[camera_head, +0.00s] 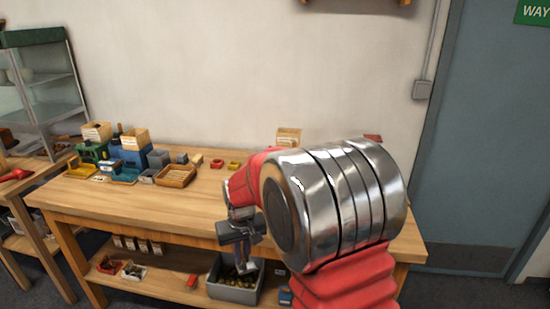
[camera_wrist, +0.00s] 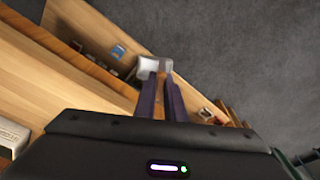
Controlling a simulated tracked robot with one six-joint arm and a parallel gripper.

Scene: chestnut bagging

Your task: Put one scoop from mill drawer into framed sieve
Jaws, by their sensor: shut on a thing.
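My gripper (camera_head: 244,258) hangs in front of the table's front edge, pointing down. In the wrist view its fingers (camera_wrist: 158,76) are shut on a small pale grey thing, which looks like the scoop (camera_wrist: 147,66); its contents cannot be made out. On the table at left stand a green mill (camera_head: 92,152) and a blue mill (camera_head: 131,153). A yellow drawer (camera_head: 82,169) is in front of the green one, a blue drawer (camera_head: 125,177) in front of the blue one. The wood-framed sieve (camera_head: 176,177) lies to their right, apart from my gripper.
Small grey blocks (camera_head: 158,158) stand between the mills and sieve. Red (camera_head: 216,163) and yellow (camera_head: 234,165) pieces lie farther right. A wooden box (camera_head: 288,137) stands at the back. A grey bin (camera_head: 234,287) sits on the lower shelf. The table's front middle is clear.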

